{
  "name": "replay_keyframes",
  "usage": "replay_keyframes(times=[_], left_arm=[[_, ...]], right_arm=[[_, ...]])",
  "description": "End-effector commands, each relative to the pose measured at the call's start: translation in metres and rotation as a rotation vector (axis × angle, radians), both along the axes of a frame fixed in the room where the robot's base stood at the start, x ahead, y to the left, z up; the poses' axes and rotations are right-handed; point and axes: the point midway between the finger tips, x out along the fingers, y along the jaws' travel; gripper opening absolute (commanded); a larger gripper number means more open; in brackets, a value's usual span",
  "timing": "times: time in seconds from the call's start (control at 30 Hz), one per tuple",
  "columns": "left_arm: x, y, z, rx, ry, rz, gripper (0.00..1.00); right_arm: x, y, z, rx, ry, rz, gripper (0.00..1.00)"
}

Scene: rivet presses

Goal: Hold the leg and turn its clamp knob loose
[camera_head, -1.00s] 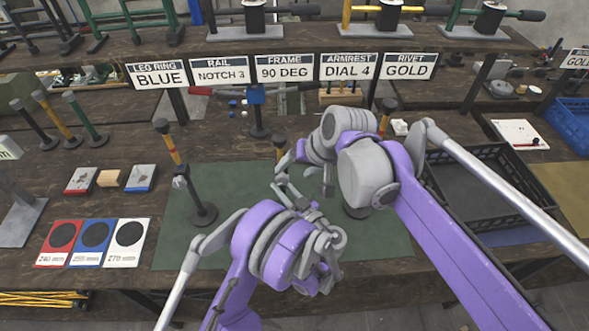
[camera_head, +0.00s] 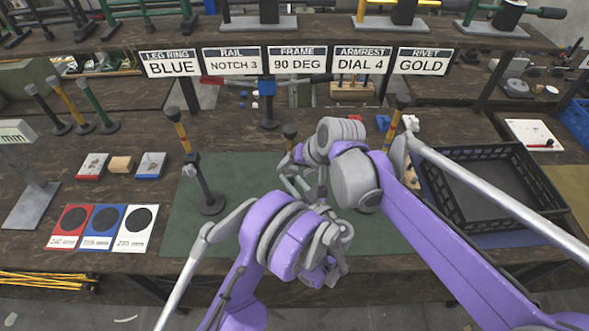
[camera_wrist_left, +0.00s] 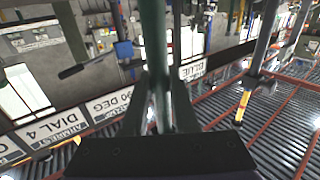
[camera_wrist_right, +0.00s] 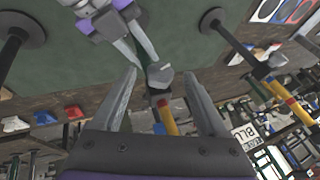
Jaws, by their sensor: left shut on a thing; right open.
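The middle leg (camera_head: 290,131) stands on the green mat (camera_head: 240,165), mostly hidden behind my arms. In the left wrist view a dark tube (camera_wrist_left: 155,50) runs upright between the fingers of my left gripper (camera_wrist_left: 158,110), which is shut on it. My left gripper also shows at the top of the right wrist view (camera_wrist_right: 140,35), beside the leg. The leg's grey clamp knob (camera_wrist_right: 160,76) and its yellow band (camera_wrist_right: 166,112) show there too. My right gripper (camera_wrist_right: 160,82) is open, with the knob in line between its fingertips; I cannot tell if they touch it.
Another leg (camera_head: 195,165) stands to the left on the mat, and one (camera_head: 395,125) to the right behind my right arm. A black crate (camera_head: 500,185) is at the right. Colour cards (camera_head: 101,228) and small blocks (camera_head: 121,165) lie at the left.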

Motion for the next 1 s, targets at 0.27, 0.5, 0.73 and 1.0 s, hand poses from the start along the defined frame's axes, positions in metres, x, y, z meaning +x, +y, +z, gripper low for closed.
replay_keyframes(times=[0.27,0.5,0.73,1.0], left_arm=[[0.0001,0.0000,0.0002,0.000,0.000,0.000,0.00],[0.0001,-0.0001,0.0001,0.000,0.000,0.000,0.00],[0.0001,-0.0001,0.0001,0.000,0.000,0.000,0.00],[0.0000,0.0000,0.0000,0.000,0.000,0.000,0.00]], right_arm=[[0.0035,0.0038,-0.0090,0.000,0.000,0.000,0.76],[0.0034,0.0035,-0.0088,0.000,0.000,0.000,0.60],[0.0034,0.0035,-0.0088,0.000,0.000,0.000,0.18],[0.0030,0.0044,-0.0088,-0.016,0.000,0.003,0.00]])
